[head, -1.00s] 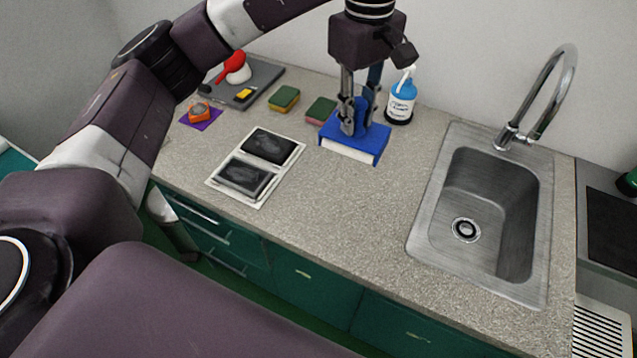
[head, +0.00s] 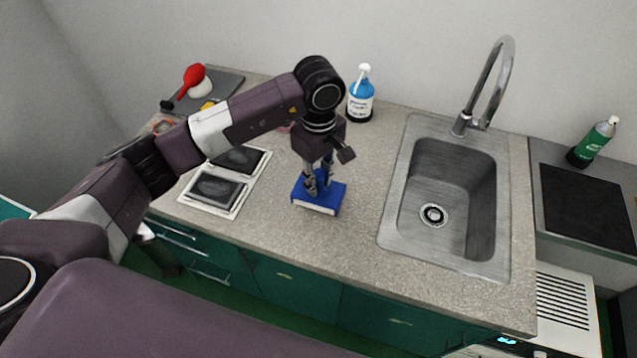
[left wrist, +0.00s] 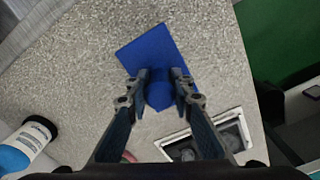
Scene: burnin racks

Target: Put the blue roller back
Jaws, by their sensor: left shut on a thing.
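My left gripper (head: 318,186) points down over the counter and is shut on the blue roller (head: 334,194), a blue flat plate with a blue grip on top and a white layer under it. In the left wrist view both fingers of my left gripper (left wrist: 159,93) close on the round grip of the blue roller (left wrist: 143,52). I cannot tell whether its underside touches the counter. My right gripper is not in view.
Left of it lies a white frame (head: 206,208) with two dark pads. A blue soap bottle (head: 359,105) stands behind, and the sink (head: 448,190) is to the right. My arm hides part of the back-left counter. The counter (head: 350,240) in front is clear.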

